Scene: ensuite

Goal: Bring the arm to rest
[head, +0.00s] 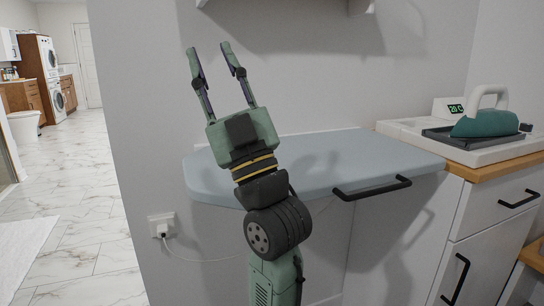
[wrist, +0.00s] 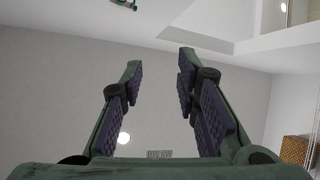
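My gripper (head: 208,54) is raised in the middle of the head view, pointing up in front of a pale wall. Its two green fingers are spread apart with nothing between them. My arm rises from the bottom of the head view and bends at a dark wrist joint below the gripper. In the wrist view my gripper (wrist: 157,68) is also open and empty, its purple-lined fingers set against the wall and ceiling.
A light-blue ironing board (head: 350,160) with a black handle (head: 372,188) lies behind my arm. To its right, a teal iron (head: 482,122) rests on a white station on a wood-topped cabinet (head: 486,205). A plugged socket (head: 162,226) is low on the wall. Marble floor (head: 75,215) lies open at left.

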